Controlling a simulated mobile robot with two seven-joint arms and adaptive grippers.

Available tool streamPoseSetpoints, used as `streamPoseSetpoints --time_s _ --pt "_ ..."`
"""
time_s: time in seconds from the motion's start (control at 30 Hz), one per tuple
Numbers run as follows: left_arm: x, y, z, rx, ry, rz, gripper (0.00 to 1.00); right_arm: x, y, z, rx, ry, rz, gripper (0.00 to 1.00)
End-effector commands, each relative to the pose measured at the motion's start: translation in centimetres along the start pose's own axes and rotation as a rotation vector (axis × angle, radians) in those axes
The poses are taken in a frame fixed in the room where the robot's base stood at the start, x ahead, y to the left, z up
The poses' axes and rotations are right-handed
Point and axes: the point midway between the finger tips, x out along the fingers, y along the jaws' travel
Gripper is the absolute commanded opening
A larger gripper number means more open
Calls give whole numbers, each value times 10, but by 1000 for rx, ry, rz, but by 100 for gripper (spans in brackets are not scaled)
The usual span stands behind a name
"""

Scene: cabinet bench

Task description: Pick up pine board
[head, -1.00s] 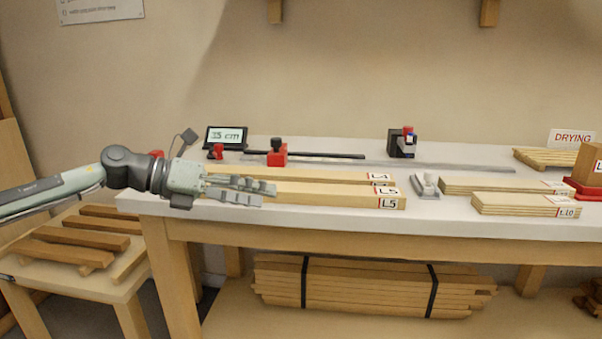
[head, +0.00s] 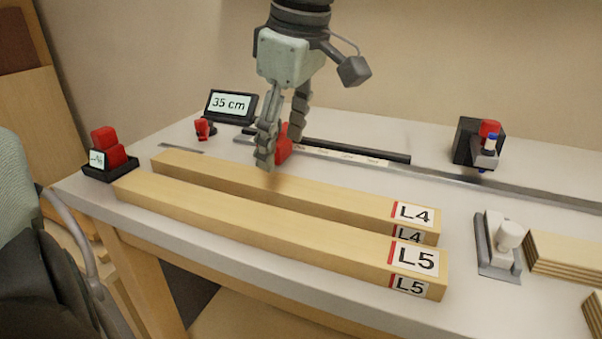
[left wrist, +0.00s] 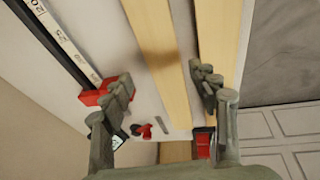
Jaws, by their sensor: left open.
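Two long pine boards lie side by side on the bench. The rear board, labelled L4 (head: 330,197), is nearer the black rail. The front board, labelled L5 (head: 270,227), lies along the front edge. My left gripper (head: 281,148) is open and empty, pointing down above the rear board, left of its middle. In the left wrist view the rear board (left wrist: 162,60) runs between the spread fingers (left wrist: 163,80). The front board (left wrist: 219,30) is partly behind the right finger. Whether a finger touches wood cannot be told. My right gripper is not in view.
A red stop block (head: 284,150) on the black rail (head: 350,151) is close behind the gripper. A "35 cm" display (head: 231,106) and red blocks in a black tray (head: 110,160) are left. A grey metal tool (head: 497,245) and plywood strips (head: 562,262) are right.

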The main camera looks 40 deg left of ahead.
Motion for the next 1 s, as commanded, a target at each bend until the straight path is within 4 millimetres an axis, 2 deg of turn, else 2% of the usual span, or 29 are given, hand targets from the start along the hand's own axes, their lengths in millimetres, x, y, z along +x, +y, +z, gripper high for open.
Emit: streamPoseSetpoints --time_s 0.37,0.6,0.87,1.0 --pt "41 -2 0 2 0 -6 60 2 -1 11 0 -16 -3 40" --pt "74 -2 1 0 0 -3 60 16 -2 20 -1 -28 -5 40" --pt "78 -2 0 -1 1 -1 60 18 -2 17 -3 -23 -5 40" --pt "77 -2 0 -1 0 -1 45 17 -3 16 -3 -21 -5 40"
